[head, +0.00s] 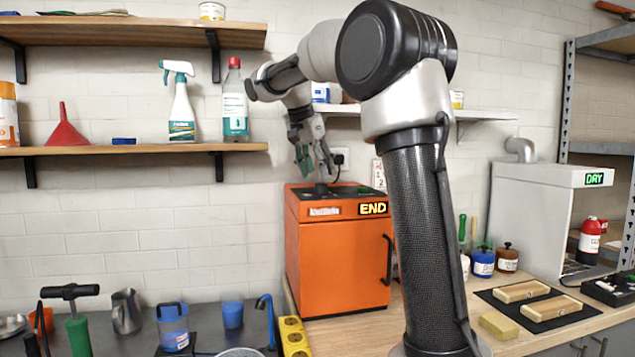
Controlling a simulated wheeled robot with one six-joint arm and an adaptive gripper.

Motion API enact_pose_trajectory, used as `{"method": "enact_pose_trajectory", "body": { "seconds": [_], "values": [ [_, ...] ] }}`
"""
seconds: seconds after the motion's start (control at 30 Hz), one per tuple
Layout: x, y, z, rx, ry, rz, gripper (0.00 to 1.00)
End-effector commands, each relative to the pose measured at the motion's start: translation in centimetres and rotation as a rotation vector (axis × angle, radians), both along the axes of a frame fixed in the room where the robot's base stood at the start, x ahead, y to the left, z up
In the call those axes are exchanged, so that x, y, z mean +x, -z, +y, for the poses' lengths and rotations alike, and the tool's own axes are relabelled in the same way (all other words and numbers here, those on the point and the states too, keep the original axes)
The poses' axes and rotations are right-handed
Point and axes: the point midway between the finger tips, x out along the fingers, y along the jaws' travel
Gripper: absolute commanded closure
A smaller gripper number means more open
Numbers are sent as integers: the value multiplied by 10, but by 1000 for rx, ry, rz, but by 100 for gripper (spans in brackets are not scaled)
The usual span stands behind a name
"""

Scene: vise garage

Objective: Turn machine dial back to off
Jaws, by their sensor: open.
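I cannot tell whether the fingertips touch the knob.
A white unit (530,220) with a "DRY" sign stands at the right. Wooden blocks (522,292) lie on a dark mat before it. A yellow power strip (293,335) lies at the machine's lower left. Shelves hang above left.

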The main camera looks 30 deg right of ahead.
Motion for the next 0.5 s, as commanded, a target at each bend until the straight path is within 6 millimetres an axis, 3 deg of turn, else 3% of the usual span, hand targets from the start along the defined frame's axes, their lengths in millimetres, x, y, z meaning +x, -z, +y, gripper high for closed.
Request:
{"method": "enact_pose_trajectory", "body": {
  "seconds": [0.23,0.5],
  "values": [
    [4,32,-12,0,-1,2,47],
    [5,37,-14,0,-3,-1,47]
  ]
}}
